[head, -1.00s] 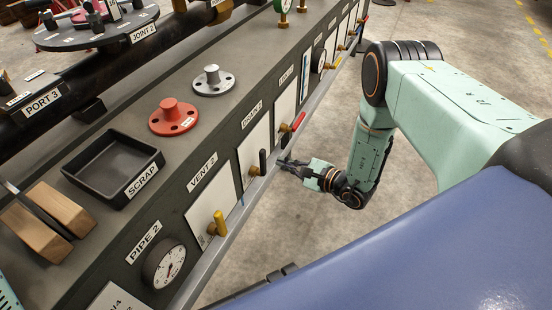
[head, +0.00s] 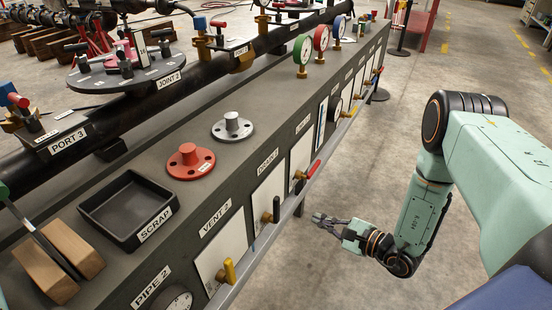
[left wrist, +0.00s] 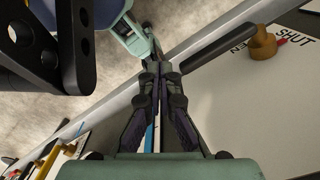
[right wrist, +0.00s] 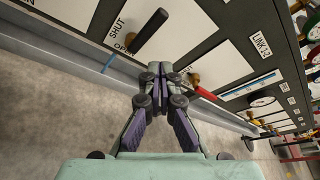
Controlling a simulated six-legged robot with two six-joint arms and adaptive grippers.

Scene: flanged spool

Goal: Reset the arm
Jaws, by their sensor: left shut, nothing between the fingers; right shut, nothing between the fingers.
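My right gripper (head: 322,220) hangs in the air in front of the bench panel in the head view, over the floor. Its fingers are together and empty in the right wrist view (right wrist: 160,72), apart from the panel's handles as far as I can tell. My left gripper is outside the head view. In the left wrist view its fingers (left wrist: 160,68) are together and empty, beside the panel face and the bench's front rail.
The panel carries protruding handles: yellow (head: 227,272), black (head: 277,209) and red (head: 313,170). A black lever (left wrist: 220,47) lies close right of the left fingers. The bench top holds a black SCRAP tray (head: 122,207) and wooden blocks (head: 68,262).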

